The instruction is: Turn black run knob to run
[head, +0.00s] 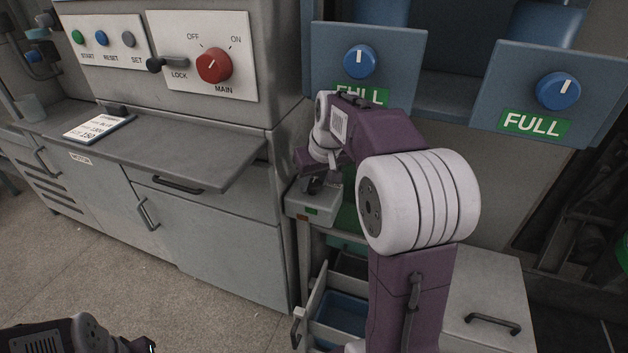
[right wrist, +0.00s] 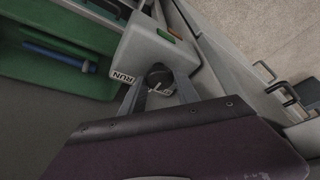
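The black run knob (right wrist: 158,76) sits on the face of a small grey box (right wrist: 150,48) in the right wrist view. A white RUN label (right wrist: 122,77) lies to the left of the knob. Pale marks show just below the knob, too small to read. My right gripper (right wrist: 158,88) has one finger on each side of the knob, apart, with gaps visible; it is open. In the head view my right gripper (head: 313,184) is at the grey box (head: 318,207), and the knob is hidden there. My left gripper's fingers do not show.
A grey cabinet with a red MAIN knob (head: 214,65) and a worktop (head: 150,150) stands left of the box. Blue panels with blue knobs (head: 361,62) are behind my right arm. An open drawer with a blue bin (head: 342,312) is below. A green tray (right wrist: 60,50) lies beside the box.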

